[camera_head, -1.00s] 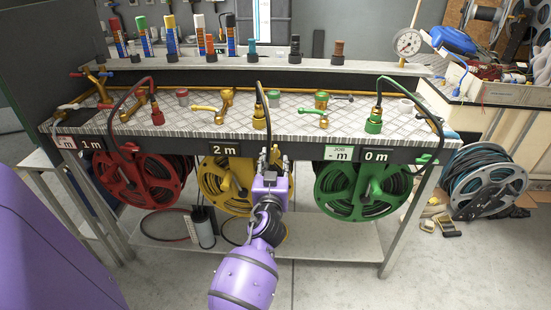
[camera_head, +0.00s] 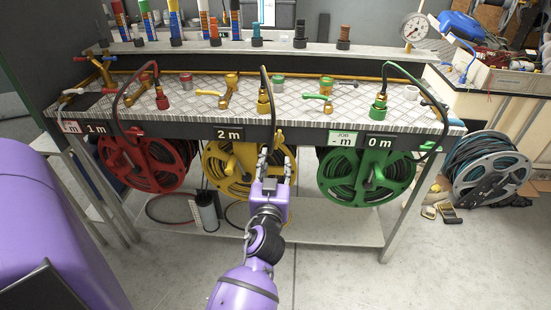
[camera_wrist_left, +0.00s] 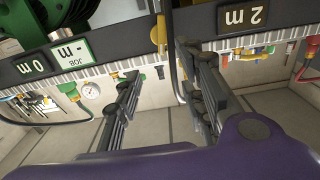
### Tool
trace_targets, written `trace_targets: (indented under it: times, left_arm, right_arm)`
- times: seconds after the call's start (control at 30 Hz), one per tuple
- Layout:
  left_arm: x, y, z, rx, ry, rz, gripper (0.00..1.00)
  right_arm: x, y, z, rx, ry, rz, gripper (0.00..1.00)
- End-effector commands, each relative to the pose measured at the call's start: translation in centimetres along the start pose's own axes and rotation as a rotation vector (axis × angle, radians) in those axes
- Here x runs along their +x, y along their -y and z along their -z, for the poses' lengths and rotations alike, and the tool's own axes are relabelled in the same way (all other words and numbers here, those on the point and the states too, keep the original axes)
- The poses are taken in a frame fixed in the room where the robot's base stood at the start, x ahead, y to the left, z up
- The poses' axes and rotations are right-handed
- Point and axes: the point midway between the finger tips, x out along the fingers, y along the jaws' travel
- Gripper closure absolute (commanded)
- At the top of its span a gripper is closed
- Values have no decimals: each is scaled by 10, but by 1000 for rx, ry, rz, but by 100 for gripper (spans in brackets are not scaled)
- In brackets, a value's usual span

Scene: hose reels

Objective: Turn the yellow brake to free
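The yellow hose reel (camera_head: 222,172) hangs under the bench front, below the "2 m" display (camera_head: 228,134). A small yellow piece (camera_wrist_left: 158,32), possibly the brake, shows at the bench's front edge in the left wrist view. My left gripper (camera_head: 276,166) is at the right side of the yellow reel, just below the bench edge. In the left wrist view, its two dark fingers (camera_wrist_left: 160,88) are apart with nothing between their tips. The yellow piece lies beyond them, near the gap. Whether the fingers touch anything is unclear. The right gripper is not in view.
A red reel (camera_head: 146,160) hangs left and a green reel (camera_head: 366,172) right of the yellow one. Hoses and valves stand on the bench top (camera_head: 300,108). A lower shelf (camera_head: 330,226) runs beneath. Open floor lies in front.

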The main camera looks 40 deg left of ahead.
Motion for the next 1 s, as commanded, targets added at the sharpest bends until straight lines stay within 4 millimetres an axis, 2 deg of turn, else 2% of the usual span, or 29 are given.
trace_targets:
  times: [0.03, 0.17, 0.3, 0.4, 0.5, 0.63, 0.77, 0.87, 1.0]
  left_arm:
    - [5, -6, 11, -34, -1, -27, 63]
    - [9, -29, 11, -238, 25, -127, 63]
    - [10, -58, 19, -570, 57, -252, 63]
    - [10, -72, 28, -832, 80, -324, 63]
    - [10, -78, 39, -1102, 100, -374, 63]
    - [13, -76, 52, -1463, 123, -403, 63]
    - [20, -62, 56, -1833, 135, -384, 63]
    - [26, -46, 51, -2120, 131, -332, 63]
    - [34, -22, 30, -2492, 104, -208, 63]
  right_arm:
    - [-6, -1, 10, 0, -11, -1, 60]
    - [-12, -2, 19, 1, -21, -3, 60]
    - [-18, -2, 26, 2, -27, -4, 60]
    - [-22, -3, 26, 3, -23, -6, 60]
    - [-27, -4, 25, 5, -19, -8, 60]
    - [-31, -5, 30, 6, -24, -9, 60]
    - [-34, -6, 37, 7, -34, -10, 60]
    - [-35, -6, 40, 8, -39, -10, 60]
    - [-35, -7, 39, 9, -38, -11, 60]
